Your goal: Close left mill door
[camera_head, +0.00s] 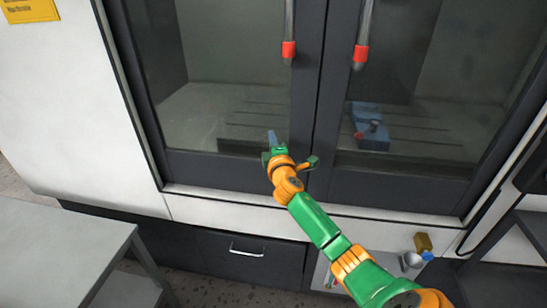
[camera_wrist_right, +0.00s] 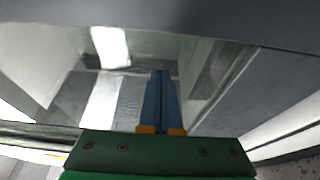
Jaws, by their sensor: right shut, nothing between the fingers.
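The left mill door (camera_head: 225,170) has a dark frame around a glass pane. Its grey vertical handle with a red end (camera_head: 289,48) is near its right edge. The right door (camera_head: 400,190) stands beside it with a similar handle (camera_head: 361,55). The left door looks shut or nearly shut; I cannot tell whether a small gap remains. My right gripper (camera_head: 271,137) is in front of the lower right part of the left door's glass, below the handle. Its blue fingers (camera_wrist_right: 160,90) are together and empty in the wrist view. I cannot tell whether they touch the door. My left gripper is out of view.
A grey table (camera_head: 60,240) stands at the lower left. A dark drawer with a light handle (camera_head: 246,249) is below the mill. A blue vise (camera_head: 371,128) shows behind the right door's glass. A dark shelf (camera_head: 510,260) stands at the lower right.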

